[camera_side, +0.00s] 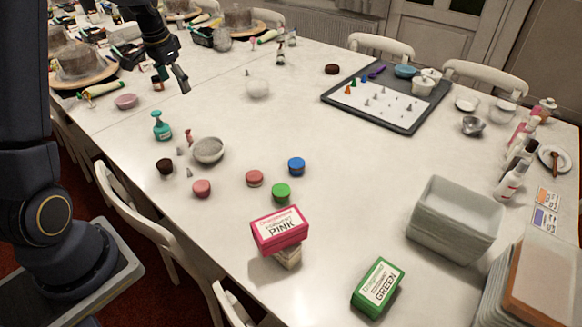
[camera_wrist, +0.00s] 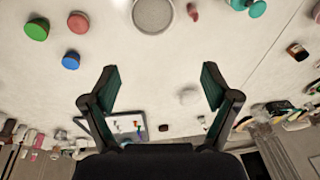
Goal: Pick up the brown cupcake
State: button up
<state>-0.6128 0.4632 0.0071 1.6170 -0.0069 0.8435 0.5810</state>
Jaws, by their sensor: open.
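Two small dark brown round items show in the side view, and I cannot tell which is the brown cupcake. One (camera_side: 165,166) sits at the table's left near edge, left of a pale bowl (camera_side: 208,150). The other (camera_side: 332,69) sits near the far-left corner of a dark tray (camera_side: 397,128); a dark round item by the tray also shows in the wrist view (camera_wrist: 164,128). My gripper (camera_side: 172,80) is open, empty and above the table at the upper left. In the wrist view its fingers (camera_wrist: 158,72) are spread, with bare table between them.
Pink (camera_side: 202,188), red (camera_side: 255,178), blue (camera_side: 296,166) and green (camera_side: 281,192) round pieces lie near the bowl. A teal bottle (camera_side: 161,127) stands behind the left brown item. Pink (camera_side: 280,230) and green (camera_side: 378,287) boxes are in front. The middle is mostly clear.

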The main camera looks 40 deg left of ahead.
jog(key=n+g, duration=0.1)
jog(key=n, duration=0.1)
send_over(163, 162)
jog(key=w+d, duration=0.2)
jog(key=w, duration=0.2)
notch_tip(163, 162, down, 9)
jog(key=s+a+f+g+h, duration=0.1)
jog(key=s+a+f, duration=0.1)
jog(key=s+f, duration=0.15)
jog(key=shift+n, duration=0.3)
notch_tip(163, 162, down, 11)
jog(key=shift+d+f, duration=0.1)
jog(key=shift+d, duration=0.05)
jog(key=f, duration=0.5)
jog(key=shift+s+f, duration=0.2)
jog(key=shift+f, duration=0.15)
jog(key=c, duration=1.3)
jog(key=shift+r, duration=0.15)
